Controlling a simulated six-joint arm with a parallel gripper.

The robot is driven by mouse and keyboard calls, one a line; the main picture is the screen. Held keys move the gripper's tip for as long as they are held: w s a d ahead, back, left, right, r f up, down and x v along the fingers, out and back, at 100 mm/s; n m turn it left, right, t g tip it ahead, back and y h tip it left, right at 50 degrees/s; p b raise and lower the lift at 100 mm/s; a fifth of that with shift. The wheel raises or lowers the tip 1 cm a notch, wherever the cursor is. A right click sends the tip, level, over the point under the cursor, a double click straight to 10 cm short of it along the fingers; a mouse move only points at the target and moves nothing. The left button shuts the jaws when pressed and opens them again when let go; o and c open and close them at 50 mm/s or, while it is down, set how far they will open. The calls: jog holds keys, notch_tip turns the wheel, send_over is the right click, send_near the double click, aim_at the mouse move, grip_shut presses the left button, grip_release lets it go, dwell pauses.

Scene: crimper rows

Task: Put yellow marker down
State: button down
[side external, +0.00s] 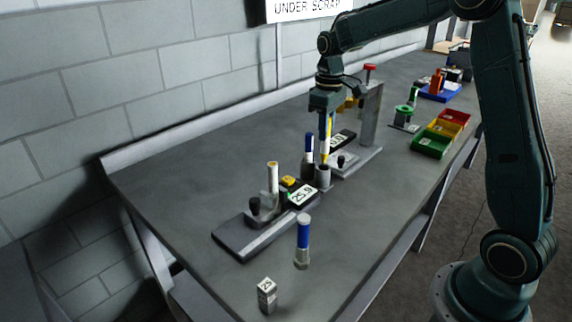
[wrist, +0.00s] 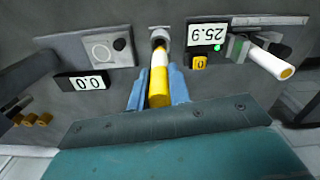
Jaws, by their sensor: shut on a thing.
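The yellow marker (wrist: 159,88), with a white band, is upright between the blue fingers of my gripper (wrist: 158,76) in the wrist view. In the side view the marker (side external: 326,150) hangs below my gripper (side external: 327,128), which is shut on it. Its lower end is at the mouth of a small grey cup (side external: 323,177), which also shows in the wrist view (wrist: 160,33). Whether the tip is inside the cup or just above it, I cannot tell.
A blue-capped marker (side external: 309,148) stands close left of the cup; another blue marker (side external: 303,232) stands nearer the front. A scale fixture (side external: 240,238) holds a white marker (side external: 272,178). A press stand (side external: 369,115) is behind. Coloured bins (side external: 431,146) stand right.

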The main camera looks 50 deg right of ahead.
aim_at(323, 163)
jog(key=shift+f, duration=3.2)
jog(key=shift+f, duration=0.15)
jog(key=c, duration=1.3)
grip_release()
notch_tip(323, 163, up, 11)
jog(key=shift+r, duration=0.65)
jog(key=shift+s, duration=0.1)
